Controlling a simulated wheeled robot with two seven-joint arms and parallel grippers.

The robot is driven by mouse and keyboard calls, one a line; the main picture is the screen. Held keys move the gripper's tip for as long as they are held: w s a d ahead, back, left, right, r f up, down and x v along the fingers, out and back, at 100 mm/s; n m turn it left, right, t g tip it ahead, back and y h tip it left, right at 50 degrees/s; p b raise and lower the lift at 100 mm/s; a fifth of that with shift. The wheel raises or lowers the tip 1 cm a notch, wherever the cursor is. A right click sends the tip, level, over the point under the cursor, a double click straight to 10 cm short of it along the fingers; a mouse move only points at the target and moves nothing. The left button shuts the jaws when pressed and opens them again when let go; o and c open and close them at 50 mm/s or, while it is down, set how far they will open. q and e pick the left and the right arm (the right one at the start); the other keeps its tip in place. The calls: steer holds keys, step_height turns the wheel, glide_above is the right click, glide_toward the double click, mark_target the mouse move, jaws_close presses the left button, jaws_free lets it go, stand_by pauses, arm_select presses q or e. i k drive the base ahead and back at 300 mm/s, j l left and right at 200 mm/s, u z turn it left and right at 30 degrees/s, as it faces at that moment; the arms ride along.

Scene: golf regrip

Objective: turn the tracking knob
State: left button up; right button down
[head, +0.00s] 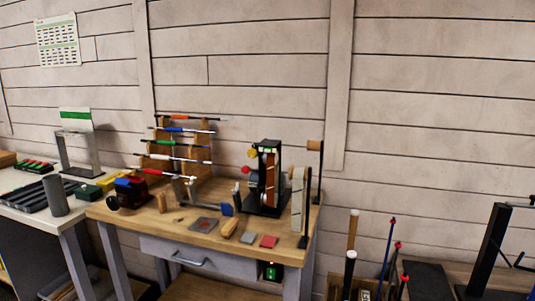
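A belt sander with a black upright frame (282,160) and a brown vertical belt (270,185) stands at the back right of the wooden workbench (185,240). A small yellow knob (252,153) sticks out at its upper left side, and a small red part (252,172) shows below it. No label is readable, so I cannot tell for sure which one is the tracking knob. Neither of my grippers is in view.
A rack of coloured shafts (185,150) stands left of the sander. A pale upright strip (298,200) stands to its right. A red block (269,241), a grey block (247,238) and a tan piece (230,228) lie in front. A drawer handle (189,262) is below.

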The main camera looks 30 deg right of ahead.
mark_target(252, 153)
steer(key=z, duration=0.85)
steer(key=i+j+z, duration=0.15)
steer(key=j+z, duration=0.35)
steer(key=i+j+z, duration=0.15)
steer(key=j+z, duration=0.2)
steer(key=z, duration=0.15)
steer(key=j+z, duration=0.6)
steer(key=j, duration=0.3)
steer(key=k+j+z, duration=0.1)
steer(key=j, duration=0.3)
steer(key=k+j+z, duration=0.1)
steer(key=j, duration=0.3)
steer(key=j+z, duration=0.1)
steer(key=j, duration=0.3)
steer(key=k+j+z, duration=0.1)
steer(key=j, duration=0.3)
steer(key=k+j, duration=0.15)
steer(key=j, duration=0.25)
steer(key=k+j, duration=0.1)
steer(key=j, duration=0.3)
steer(key=k+j, duration=0.15)
steer(key=j, duration=0.25)
